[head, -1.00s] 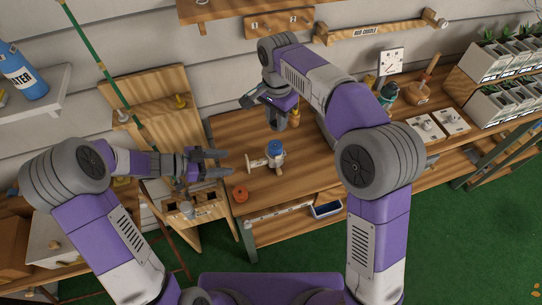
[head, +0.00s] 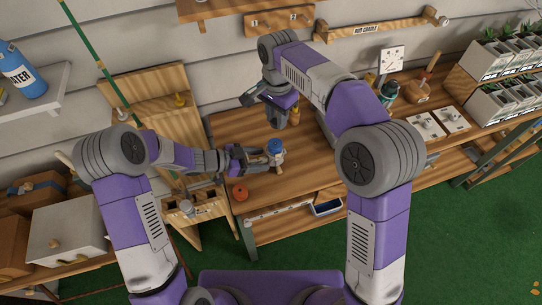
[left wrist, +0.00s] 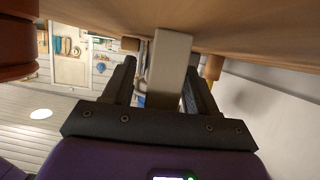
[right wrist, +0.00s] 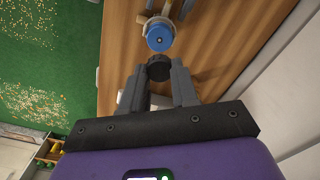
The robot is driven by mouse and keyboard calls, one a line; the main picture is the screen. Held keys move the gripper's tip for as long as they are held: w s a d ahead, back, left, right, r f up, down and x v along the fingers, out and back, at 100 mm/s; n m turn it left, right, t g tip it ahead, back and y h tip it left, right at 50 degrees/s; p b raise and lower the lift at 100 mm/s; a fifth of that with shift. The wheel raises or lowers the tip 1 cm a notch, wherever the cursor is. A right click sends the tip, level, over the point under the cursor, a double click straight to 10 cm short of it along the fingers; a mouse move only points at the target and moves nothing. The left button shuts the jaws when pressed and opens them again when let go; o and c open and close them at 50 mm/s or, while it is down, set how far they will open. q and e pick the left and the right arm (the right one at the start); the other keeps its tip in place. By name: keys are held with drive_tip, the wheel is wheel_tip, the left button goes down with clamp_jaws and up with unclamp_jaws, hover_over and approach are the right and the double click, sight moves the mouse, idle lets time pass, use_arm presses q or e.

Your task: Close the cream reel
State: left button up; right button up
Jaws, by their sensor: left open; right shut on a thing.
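The cream reel (head: 275,160) with a blue round top stands on the wooden bench. Its blue face also shows in the right wrist view (right wrist: 160,36). My left gripper (head: 252,157) is low over the bench at the reel's left side, open. In the left wrist view a cream upright part (left wrist: 169,65), seemingly of the reel, stands between its fingers; contact cannot be told. My right gripper (head: 279,122) is above and behind the reel, shut on a dark round knob-like piece (right wrist: 159,67). That piece appears just short of the blue face in the right wrist view.
An amber bottle-like item (head: 295,116) stands behind the right gripper. A wooden stand (head: 195,207) is at the left. The bench right of the reel is clear.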

use_arm(q)
clamp_jaws()
use_arm(e)
hover_over(276, 143)
drive_tip(key=shift+w+f, duration=0.1)
drive_tip(key=shift+f, duration=2.4)
drive_tip(key=shift+f, duration=0.85)
drive_tip(key=shift+f, duration=0.6)
